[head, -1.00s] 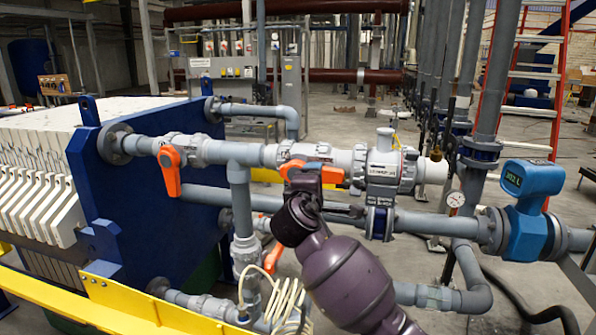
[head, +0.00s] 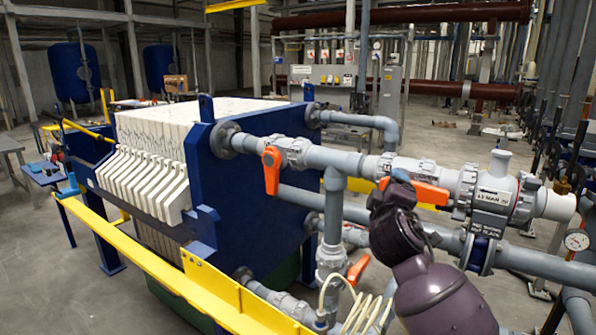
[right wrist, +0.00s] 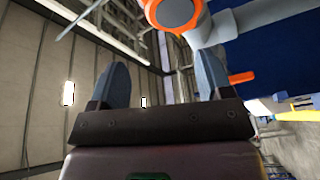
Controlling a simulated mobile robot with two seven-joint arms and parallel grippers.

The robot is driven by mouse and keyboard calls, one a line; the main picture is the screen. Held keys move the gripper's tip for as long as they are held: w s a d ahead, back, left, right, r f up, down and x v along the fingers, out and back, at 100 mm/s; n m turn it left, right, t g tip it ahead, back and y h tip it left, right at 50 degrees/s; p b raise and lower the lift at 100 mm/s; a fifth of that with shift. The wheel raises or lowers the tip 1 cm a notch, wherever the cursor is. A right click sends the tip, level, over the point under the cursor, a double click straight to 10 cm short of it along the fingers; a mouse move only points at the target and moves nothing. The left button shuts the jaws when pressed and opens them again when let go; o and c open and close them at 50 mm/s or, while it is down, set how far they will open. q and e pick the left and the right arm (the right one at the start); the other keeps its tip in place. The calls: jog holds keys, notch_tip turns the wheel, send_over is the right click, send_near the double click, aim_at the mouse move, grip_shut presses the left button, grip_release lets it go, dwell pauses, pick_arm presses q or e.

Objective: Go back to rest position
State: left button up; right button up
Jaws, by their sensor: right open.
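My right arm comes up from the bottom right of the head view, dark purple. Its gripper (head: 398,182) is in front of the upper grey pipe, overlapping the left end of an orange valve handle (head: 430,193). The head view does not show whether they touch. In the right wrist view the two grey fingers (right wrist: 162,75) stand wide apart with nothing between them. An orange-and-grey valve part (right wrist: 172,12) shows beyond them at the top. My left gripper is in no view.
The blue press end plate (head: 262,190) and white filter plates (head: 150,185) stand left of my arm. Another orange handle (head: 271,170) hangs from the upper pipe. A yellow rail (head: 150,262) crosses the front left. Grey pipes lie close around my gripper.

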jog(key=s+f+m+g+y+b, duration=0.1)
jog(key=s+f+m+y, duration=0.3)
jog(key=f, duration=0.7)
jog(key=s+f+m+y, duration=0.1)
jog(key=s+f+y, duration=0.2)
jog(key=s+f, duration=0.5)
jog(key=s+d+f+m+g+h+b, duration=0.1)
jog(key=s+d+f+m+g, duration=0.1)
jog(key=s+f, duration=1)
jog(key=s+d+f+m+g+h+b, duration=0.1)
jog(key=s+d+f+m+g, duration=0.2)
jog(key=s+f, duration=0.9)
notch_tip(320, 180, down, 2)
jog(key=shift+d+f+g+h, duration=0.1)
jog(key=shift+d+g+h, duration=0.25)
jog(key=shift+d, duration=0.9)
jog(key=shift+s, duration=0.1)
